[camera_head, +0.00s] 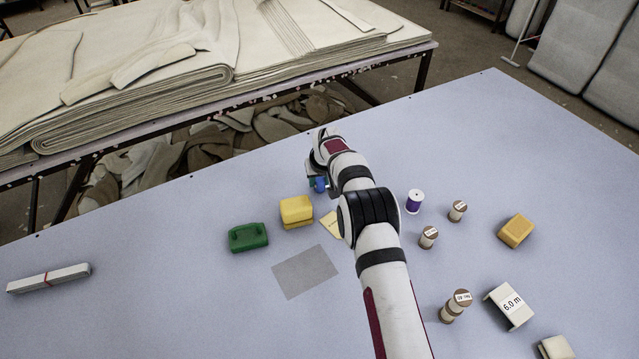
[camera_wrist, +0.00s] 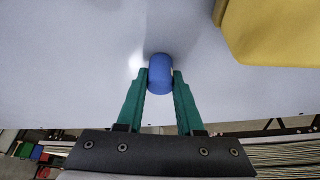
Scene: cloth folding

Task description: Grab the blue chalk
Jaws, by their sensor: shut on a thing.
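The blue chalk (camera_wrist: 160,74) is a short blue cylinder between the two green fingers of my gripper (camera_wrist: 159,86) in the wrist view. Both fingertips touch its sides. In the head view the blue chalk (camera_head: 320,185) shows as a small blue spot at the end of my arm, and my gripper (camera_head: 317,183) is mostly hidden by the wrist there. How high the chalk is above the table I cannot tell for sure.
A yellow block (camera_head: 297,212) and a green block (camera_head: 248,237) stand nearby on the table (camera_head: 180,290). A grey patch (camera_head: 305,271) lies in front. A purple spool (camera_head: 414,201), several thread spools, and an orange-yellow block (camera_head: 516,230) are right of my arm.

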